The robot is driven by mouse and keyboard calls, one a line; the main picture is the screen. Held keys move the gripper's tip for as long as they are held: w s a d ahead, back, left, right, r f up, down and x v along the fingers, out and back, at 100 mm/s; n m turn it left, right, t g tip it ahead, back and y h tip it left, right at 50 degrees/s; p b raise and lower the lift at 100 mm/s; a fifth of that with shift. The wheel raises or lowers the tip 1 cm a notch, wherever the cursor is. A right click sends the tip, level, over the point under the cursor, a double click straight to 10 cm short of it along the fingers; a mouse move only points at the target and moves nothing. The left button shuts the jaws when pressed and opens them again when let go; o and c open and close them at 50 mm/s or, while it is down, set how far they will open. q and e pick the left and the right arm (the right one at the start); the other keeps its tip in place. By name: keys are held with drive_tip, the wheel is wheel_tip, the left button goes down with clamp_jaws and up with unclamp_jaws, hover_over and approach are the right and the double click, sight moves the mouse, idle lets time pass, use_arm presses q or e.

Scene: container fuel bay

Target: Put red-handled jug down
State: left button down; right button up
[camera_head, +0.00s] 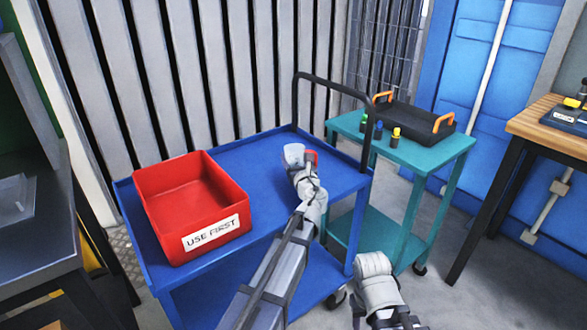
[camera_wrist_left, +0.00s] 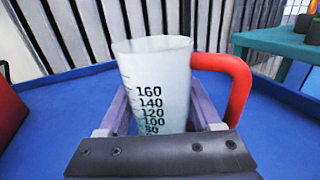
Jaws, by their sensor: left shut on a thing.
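The red-handled jug (camera_head: 293,153) is a translucent whitish measuring jug with dark number marks. It is over the blue cart top (camera_head: 262,160), toward its back edge, and looks upright. In the left wrist view the jug (camera_wrist_left: 158,75) stands between the two fingers, with its red handle (camera_wrist_left: 238,82) on the right. My left gripper (camera_head: 298,172) is shut on the jug; it also shows in the left wrist view (camera_wrist_left: 160,118). The jug's base is hidden, so I cannot tell whether it touches the cart. My right gripper is not in view.
A red bin labelled "USE FIRST" (camera_head: 193,205) fills the cart's left part. A black handle rail (camera_head: 335,85) rises at the cart's right end. A teal cart (camera_head: 440,152) beyond holds a black tray (camera_head: 412,120) and small bottles. Blue surface around the jug is clear.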

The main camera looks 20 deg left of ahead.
use_arm(q)
drive_tip(key=shift+f+b, duration=0.55)
drive_tip(key=shift+f, duration=0.45)
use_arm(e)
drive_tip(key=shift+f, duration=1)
use_arm(q)
drive_tip(key=shift+f, duration=0.1)
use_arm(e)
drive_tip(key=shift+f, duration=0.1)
use_arm(q)
drive_tip(key=shift+f, duration=0.15)
drive_tip(key=shift+c, duration=0.4)
unclamp_jaws()
drive_tip(key=shift+r, duration=0.3)
drive_tip(key=v, duration=1.2)
